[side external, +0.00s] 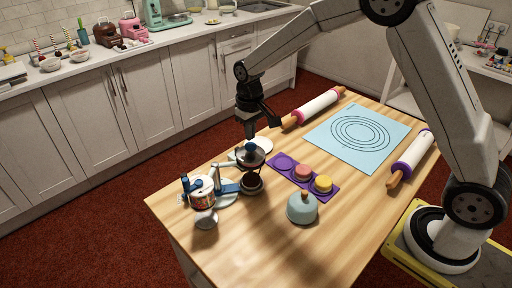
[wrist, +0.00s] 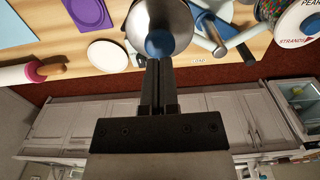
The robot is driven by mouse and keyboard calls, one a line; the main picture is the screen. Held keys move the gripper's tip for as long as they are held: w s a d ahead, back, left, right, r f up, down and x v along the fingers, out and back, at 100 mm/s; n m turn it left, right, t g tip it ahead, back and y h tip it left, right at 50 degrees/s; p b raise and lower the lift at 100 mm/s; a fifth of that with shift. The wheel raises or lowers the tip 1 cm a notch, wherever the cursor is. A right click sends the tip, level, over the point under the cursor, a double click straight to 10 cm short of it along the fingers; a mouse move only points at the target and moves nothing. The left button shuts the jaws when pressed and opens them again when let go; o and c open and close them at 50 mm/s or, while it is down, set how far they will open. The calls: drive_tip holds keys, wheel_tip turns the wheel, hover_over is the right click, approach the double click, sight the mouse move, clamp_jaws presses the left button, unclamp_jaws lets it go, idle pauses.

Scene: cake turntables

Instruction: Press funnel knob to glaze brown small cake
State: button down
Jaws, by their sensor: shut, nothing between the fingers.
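The funnel (side external: 251,158) is a steel bowl on a stand at the near left of the wooden table, with a blue knob (side external: 251,147) on top. A small brown cake (side external: 252,182) sits under it, partly hidden by the funnel. My gripper (side external: 249,135) is shut and empty, pointing down just above the knob. In the wrist view the shut fingers (wrist: 159,66) end at the edge of the blue knob (wrist: 160,44), over the funnel (wrist: 162,18). I cannot tell whether they touch.
A turntable with a sprinkle-patterned jar (side external: 202,190) and a small bowl (side external: 206,219) stand left of the funnel. A purple tray (side external: 299,182) holds pink and yellow cakes. A blue-grey dome (side external: 302,210), white plate (side external: 264,144), rolling pins (side external: 318,106) and blue mat (side external: 330,135) lie around.

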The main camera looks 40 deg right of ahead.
sight(251, 145)
drive_tip(key=shift+f, duration=0.4)
drive_tip(key=shift+f, duration=0.7)
drive_tip(key=shift+f, duration=0.55)
drive_tip(key=shift+r, duration=0.2)
idle(0.6)
drive_tip(key=shift+r, duration=0.3)
drive_tip(key=shift+f, duration=0.4)
idle(1.6)
drive_tip(key=shift+r, duration=3.45)
